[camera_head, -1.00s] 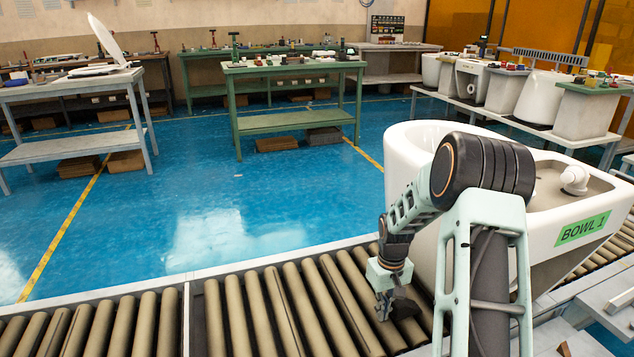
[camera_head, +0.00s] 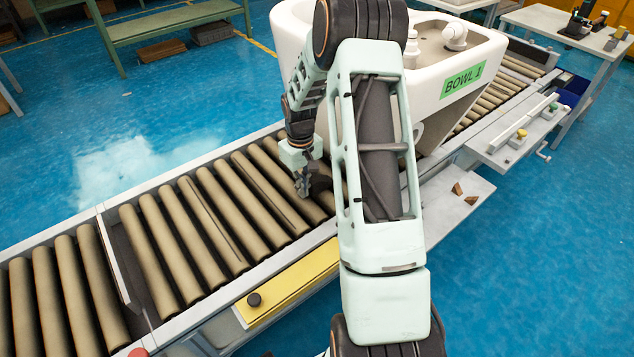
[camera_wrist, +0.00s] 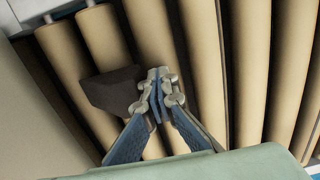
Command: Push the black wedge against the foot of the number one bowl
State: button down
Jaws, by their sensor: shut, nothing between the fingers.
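The white toilet bowl labelled BOWL 1 (camera_head: 440,95) stands on the roller conveyor, partly behind my arm. My gripper (camera_head: 302,188) points down at the rollers to the left of the bowl and is shut and empty. The black wedge (camera_head: 321,184) lies between my gripper and the bowl, partly hidden by my arm. In the wrist view the dark wedge (camera_wrist: 110,90) lies on the rollers just left of my closed fingertips (camera_wrist: 157,75), touching or nearly touching them.
The conveyor rollers (camera_head: 180,235) are bare left of my gripper. A yellow plate with a black knob (camera_head: 290,285) sits on the near rail. Brown wedges (camera_head: 464,194) lie on a low white shelf. A side tray (camera_head: 515,135) stands at the right.

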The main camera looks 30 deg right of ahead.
aim_at(320, 177)
jog(key=shift+w+d+p, duration=0.2)
jog(key=shift+d, duration=0.85)
jog(key=shift+w+d+p, duration=0.2)
jog(key=shift+d, duration=0.9)
jog(key=shift+w+d+p, duration=0.2)
jog(key=shift+d, duration=0.85)
dwell(1.7)
jog(key=shift+a, duration=0.15)
jog(key=shift+s+a, duration=0.2)
jog(key=shift+a, duration=0.7)
jog(key=shift+r+p, duration=3.2)
jog(key=shift+r, duration=1.3)
